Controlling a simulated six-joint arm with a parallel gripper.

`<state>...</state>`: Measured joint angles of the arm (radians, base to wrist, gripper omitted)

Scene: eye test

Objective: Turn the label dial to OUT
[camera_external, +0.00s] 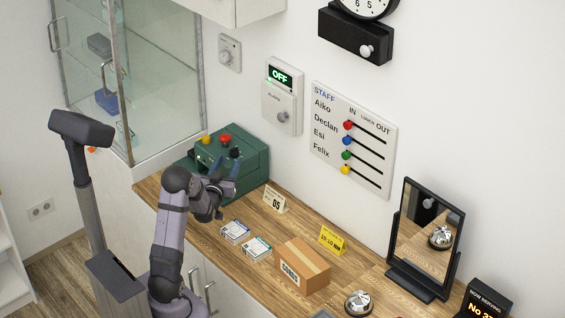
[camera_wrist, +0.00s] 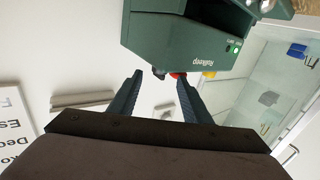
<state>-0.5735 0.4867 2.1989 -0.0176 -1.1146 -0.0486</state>
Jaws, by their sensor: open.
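A green machine (camera_external: 258,158) stands at the back left of the counter, with a red knob (camera_external: 225,138), a yellow knob (camera_external: 206,139) and a black knob (camera_external: 235,152) on top. No dial marked as the label dial can be made out, and no dial setting is readable. My gripper (camera_external: 224,181) is in front of the machine, open, with nothing seen held. In the wrist view the green machine (camera_wrist: 175,40) is above the fingers, with a small green light. Red and black parts show near the fingertips of my gripper (camera_wrist: 160,77); contact cannot be told.
A staff board (camera_external: 375,172) with IN, LUNCH and OUT columns hangs on the wall, beside an alarm box (camera_external: 281,108) reading OFF. A small wall dial (camera_external: 229,53) is further left. Small boxes, a carton (camera_external: 303,268), a bell (camera_external: 358,303) and a mirror (camera_external: 425,235) stand on the counter.

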